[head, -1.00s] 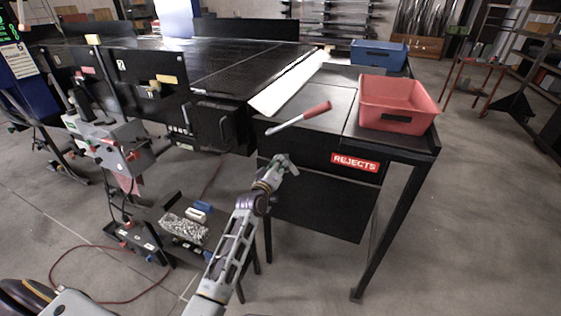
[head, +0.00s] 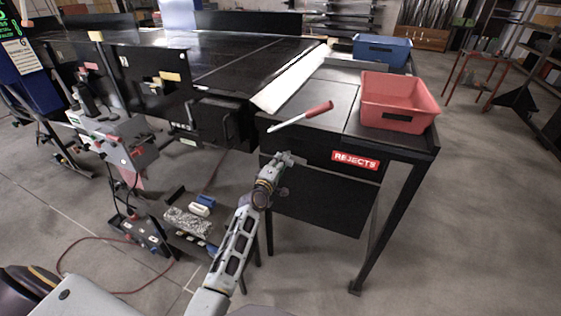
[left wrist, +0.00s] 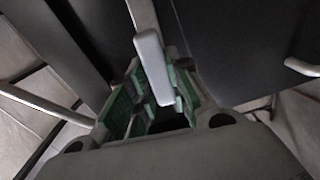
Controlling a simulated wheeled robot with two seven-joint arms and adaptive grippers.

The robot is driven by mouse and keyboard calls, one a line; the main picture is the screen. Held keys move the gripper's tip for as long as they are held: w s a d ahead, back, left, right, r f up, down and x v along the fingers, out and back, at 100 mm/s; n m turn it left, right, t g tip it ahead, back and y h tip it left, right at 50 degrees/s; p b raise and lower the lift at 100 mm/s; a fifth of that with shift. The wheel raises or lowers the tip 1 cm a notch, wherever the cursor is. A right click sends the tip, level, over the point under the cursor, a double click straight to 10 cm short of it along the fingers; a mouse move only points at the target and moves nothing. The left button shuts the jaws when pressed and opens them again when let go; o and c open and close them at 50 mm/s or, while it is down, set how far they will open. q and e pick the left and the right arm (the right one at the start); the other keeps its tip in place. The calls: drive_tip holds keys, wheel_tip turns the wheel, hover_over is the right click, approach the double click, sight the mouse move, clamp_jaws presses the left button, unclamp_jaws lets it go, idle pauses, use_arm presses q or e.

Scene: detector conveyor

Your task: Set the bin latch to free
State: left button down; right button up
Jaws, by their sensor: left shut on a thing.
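The black rejects bin (head: 312,195) hangs under the right-hand table, with a red REJECTS label on the panel above it. My left gripper (head: 284,160) is at the upper left of this front. In the left wrist view its green-padded fingers (left wrist: 150,100) are around a light grey tab (left wrist: 154,62), which I take to be the bin latch. The gripper is shut on it. My right gripper is not in view.
A red tray (head: 398,121) and a blue tray (head: 381,52) stand on the table. A grey machine (head: 110,138) and a low stand with parts (head: 187,222) are at left.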

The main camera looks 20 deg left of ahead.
use_arm(q)
drive_tip(key=shift+f+n, duration=0.15)
drive_tip(key=shift+n, duration=0.45)
drive_tip(key=c, duration=1.3)
unclamp_jaws()
drive_tip(key=shift+s+a, duration=0.2)
drive_tip(key=shift+s, duration=5.85)
